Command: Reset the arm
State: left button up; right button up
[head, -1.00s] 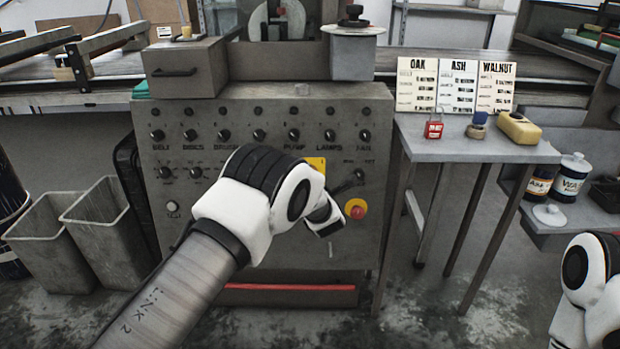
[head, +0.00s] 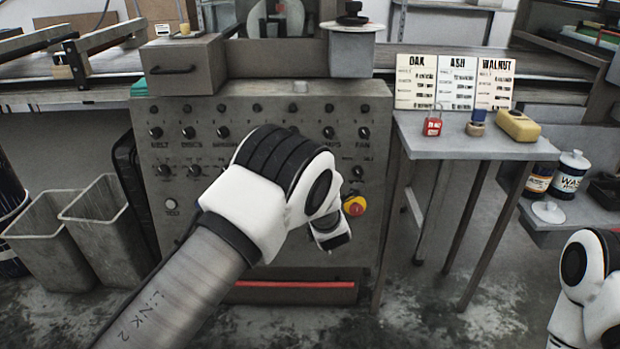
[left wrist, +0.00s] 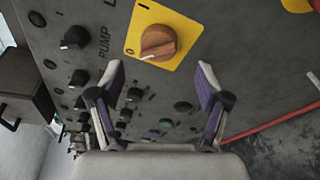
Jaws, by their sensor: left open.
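My left arm reaches across the grey control panel (head: 190,225) in the head view, and its gripper is hidden there behind my own arm. In the left wrist view my left gripper (left wrist: 160,80) is open and empty, its two fingers apart in front of the panel. A brown rotary knob (left wrist: 158,42) on a yellow plate (left wrist: 180,22) lies just beyond the fingertips, not between them. Black knobs, one labelled PUMP (left wrist: 75,38), are to its left. My right arm shows at the right edge of the head view; its gripper is out of frame.
A red button on a yellow base (head: 354,206) sits at the panel's right. A side table (head: 470,148) holds a red padlock tag (head: 432,126), a stamp-like item (head: 476,124) and a yellow block (head: 517,126). Grey bins (head: 45,240) stand left. Cards (head: 455,82) stand behind the table.

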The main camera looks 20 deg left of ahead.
pick_arm(q)
jog(key=shift+v, duration=1.05)
jog(key=s+a+f+m+g+h, duration=0.1)
jog(key=s+a+f+m+g, duration=0.1)
jog(key=s+f+m, duration=0.35)
jog(key=s+a+f+m+g+h, duration=0.1)
jog(key=s+a+f+m, duration=0.2)
jog(key=f, duration=0.5)
jog(key=s+a+f+m+g+h, duration=0.15)
jog(key=s+f+m+g, duration=0.4)
jog(key=s, duration=0.65)
jog(key=s+f+m+g+h, duration=0.2)
jog(key=s+f+m, duration=0.5)
jog(key=s, duration=0.5)
jog(key=s+d+m+g+h, duration=0.15)
jog(key=s+m+g, duration=0.4)
jog(key=s, duration=1.25)
notch_tip(320, 180, up, 22)
jog(key=w+t+p, duration=0.1)
jog(key=p, duration=2.2)
jog(key=shift+w+a+r+p, duration=0.15)
jog(key=shift+w+p, duration=0.1)
jog(key=shift+p, duration=0.1)
